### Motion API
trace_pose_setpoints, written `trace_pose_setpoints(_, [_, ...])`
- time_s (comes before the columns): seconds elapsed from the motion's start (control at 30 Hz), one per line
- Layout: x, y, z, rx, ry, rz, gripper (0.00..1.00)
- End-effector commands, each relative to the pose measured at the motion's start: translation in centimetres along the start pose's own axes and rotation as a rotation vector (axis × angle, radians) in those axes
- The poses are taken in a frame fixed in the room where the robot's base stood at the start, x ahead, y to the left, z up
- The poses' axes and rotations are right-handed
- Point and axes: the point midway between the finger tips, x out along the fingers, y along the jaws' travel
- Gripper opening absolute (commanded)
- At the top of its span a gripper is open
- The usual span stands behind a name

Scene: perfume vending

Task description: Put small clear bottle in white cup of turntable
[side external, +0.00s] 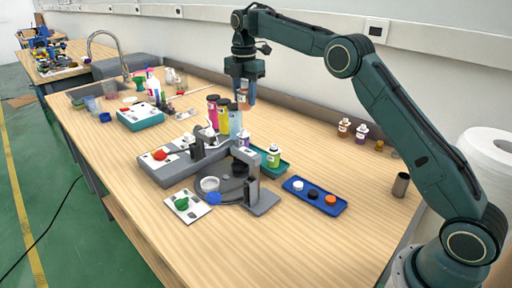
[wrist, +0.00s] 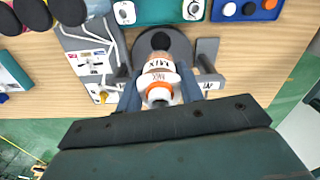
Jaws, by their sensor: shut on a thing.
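My gripper (side external: 246,92) is shut on a small bottle (side external: 243,103) and holds it upright in the air, well above the table. In the wrist view the bottle (wrist: 158,76) sits between my fingers, with an orange and white top and a white label with dark print. The turntable (side external: 236,186) is a dark grey disc in a grey frame; it also shows beyond the bottle in the wrist view (wrist: 178,42). The white cup (side external: 209,184) is on its left side, with a blue piece (side external: 214,198) near it. I cannot make out the white cup in the wrist view.
Tall pink and yellow bottles (side external: 223,115) stand behind the turntable. Small bottles (side external: 361,133) stand by the back wall.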

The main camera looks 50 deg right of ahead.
Motion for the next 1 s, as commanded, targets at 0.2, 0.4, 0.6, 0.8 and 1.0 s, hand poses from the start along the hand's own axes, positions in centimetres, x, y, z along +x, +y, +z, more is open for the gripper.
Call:
trace_pose_setpoints(0.2, [0.1, 1.6, -6.9, -0.007, 0.001, 0.000, 0.15])
trace_pose_setpoints(0.4, [0.2, 2.3, -12.3, -0.006, 0.001, -0.001, 0.15])
trace_pose_setpoints(0.6, [0.2, 2.4, -14.9, -0.002, 0.002, -0.002, 0.15])
trace_pose_setpoints(0.8, [0.3, 2.4, -15.2, -0.001, 0.002, -0.002, 0.15])
trace_pose_setpoints(1.0, [1.2, 2.4, -15.1, -0.002, 0.001, -0.004, 0.15])
